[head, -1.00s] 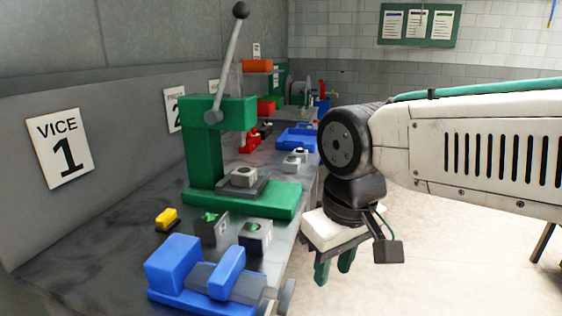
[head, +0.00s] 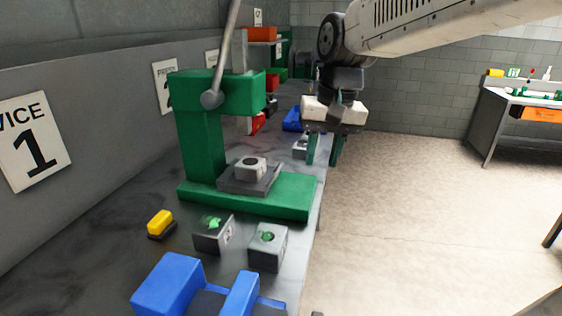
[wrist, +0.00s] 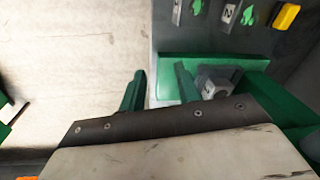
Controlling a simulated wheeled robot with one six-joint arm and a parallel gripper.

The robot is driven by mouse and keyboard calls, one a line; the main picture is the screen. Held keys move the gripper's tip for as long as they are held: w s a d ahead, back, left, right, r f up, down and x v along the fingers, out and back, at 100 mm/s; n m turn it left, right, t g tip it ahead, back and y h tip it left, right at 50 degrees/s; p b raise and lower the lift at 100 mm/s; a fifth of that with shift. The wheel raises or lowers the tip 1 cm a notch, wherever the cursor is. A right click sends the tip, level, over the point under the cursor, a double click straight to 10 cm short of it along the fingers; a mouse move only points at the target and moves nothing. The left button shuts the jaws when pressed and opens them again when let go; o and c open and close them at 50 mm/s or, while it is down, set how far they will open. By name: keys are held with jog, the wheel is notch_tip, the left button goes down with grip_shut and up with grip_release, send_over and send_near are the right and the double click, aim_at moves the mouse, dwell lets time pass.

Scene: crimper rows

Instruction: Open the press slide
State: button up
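The green press (head: 203,150) stands on the grey bench, with a lever rising from its head. My gripper (head: 323,160) points down to the right of the press, over the bench edge. Its two green fingers are apart with nothing between them. In the wrist view my gripper (wrist: 160,72) is beside the green base (wrist: 185,68); the slide with its block (wrist: 212,82) is just right of the right finger and partly hidden by it.
Two grey blocks with green marks (head: 213,233) (head: 268,247), a yellow-topped piece (head: 160,223) and a blue vice (head: 170,285) are on the near bench. A blue tray (head: 291,120) is beyond the press. Open floor (head: 400,220) lies to the right.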

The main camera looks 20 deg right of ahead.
aim_at(279, 168)
jog(key=w+f+m, duration=0.2)
jog(key=w, duration=0.7)
jog(key=w+f+m, duration=0.1)
jog(key=w+f, duration=0.1)
jog(key=w, duration=0.8)
jog(key=shift+y, duration=0.4)
jog(key=f, duration=0.2)
jog(key=a+f, duration=0.1)
jog(key=f, duration=0.2)
jog(key=w+f, duration=0.1)
jog(key=f, duration=0.2)
jog(key=shift+w+a, duration=0.1)
jog(key=shift+a, duration=0.2)
grip_shut()
